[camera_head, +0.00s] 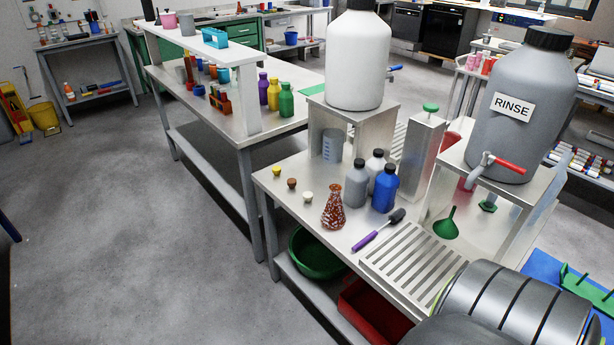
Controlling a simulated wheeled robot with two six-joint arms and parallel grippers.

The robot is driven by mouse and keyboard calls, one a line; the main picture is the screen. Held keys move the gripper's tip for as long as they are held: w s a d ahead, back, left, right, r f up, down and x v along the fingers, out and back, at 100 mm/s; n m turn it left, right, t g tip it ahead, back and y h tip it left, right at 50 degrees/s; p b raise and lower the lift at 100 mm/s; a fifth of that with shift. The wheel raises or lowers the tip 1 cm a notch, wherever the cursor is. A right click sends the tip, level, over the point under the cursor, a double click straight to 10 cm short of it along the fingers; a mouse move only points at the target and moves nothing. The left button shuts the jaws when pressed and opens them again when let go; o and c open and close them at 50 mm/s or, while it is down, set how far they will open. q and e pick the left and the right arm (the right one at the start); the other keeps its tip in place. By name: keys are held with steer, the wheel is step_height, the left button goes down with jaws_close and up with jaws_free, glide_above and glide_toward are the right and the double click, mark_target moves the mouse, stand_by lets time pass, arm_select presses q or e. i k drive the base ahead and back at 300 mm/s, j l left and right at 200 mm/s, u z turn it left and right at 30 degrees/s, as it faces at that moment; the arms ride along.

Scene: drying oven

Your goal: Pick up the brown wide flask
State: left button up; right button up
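A conical flask (333,209) with a narrow neck and wide base stands upright near the front edge of the metal bench (290,221). Its body is speckled reddish brown and white. It is the only brown flask I can make out. A grey bottle (356,184) and a blue bottle (384,188) stand just behind and right of it, apart from it. Neither of my grippers shows. A large grey rounded link, likely of my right arm, fills the lower right corner and hides part of the bench there.
Small stoppers (292,184) lie left of the flask, and a purple-handled brush (379,230) lies right of it. A slotted drain rack (408,262), green funnel (446,224) and RINSE tank (518,120) are further right. Open floor (140,240) lies left.

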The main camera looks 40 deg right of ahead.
mark_target(333, 217)
steer(key=i+z, duration=0.1)
steer(key=i, duration=0.7)
steer(key=i+z, duration=0.1)
steer(key=i, duration=0.7)
steer(key=i+j, duration=0.2)
steer(key=i, duration=0.55)
steer(key=i+j+z, duration=0.15)
steer(key=i, duration=0.65)
steer(key=i+z, duration=0.1)
steer(key=z, duration=1.7)
